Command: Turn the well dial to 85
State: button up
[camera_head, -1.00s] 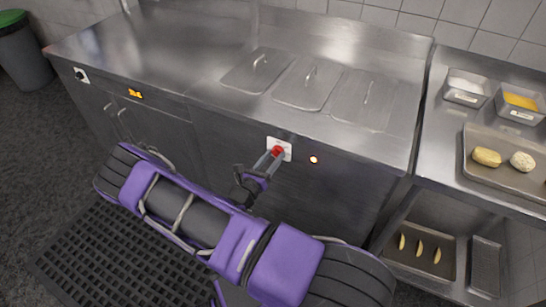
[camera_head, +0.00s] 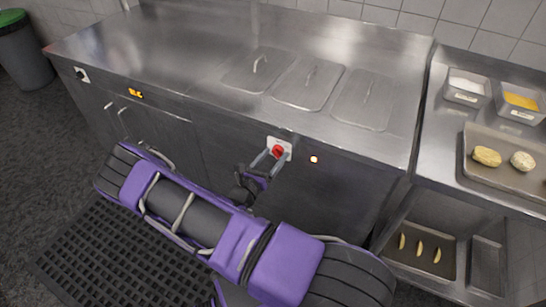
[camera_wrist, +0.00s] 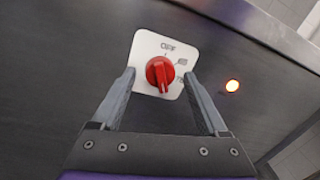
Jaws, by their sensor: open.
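The red dial (camera_head: 278,152) sits on a white square plate on the counter's steel front, below the lidded wells. In the wrist view the red dial (camera_wrist: 160,72) shows "OFF" at the top of its plate (camera_wrist: 148,46) and smaller marks to the right that I cannot read surely. The dial's ridge stands close to upright. My gripper (camera_head: 272,160) is in front of the dial, and it also shows in the wrist view (camera_wrist: 158,85). Its fingers are apart, one on each side of the dial, with gaps between them and the knob.
An orange light (camera_head: 314,159) glows right of the plate. An orange display (camera_head: 136,93) and another dial (camera_head: 81,75) are on the front at left. Three lids (camera_head: 308,85) lie on the counter. A tray (camera_head: 482,183) with food stands at right.

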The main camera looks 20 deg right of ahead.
jog(key=v, duration=1.7)
jog(key=shift+s+b, duration=0.15)
jog(key=shift+b, duration=0.2)
jog(key=shift+a+f, duration=0.1)
jog(key=shift+a, duration=0.05)
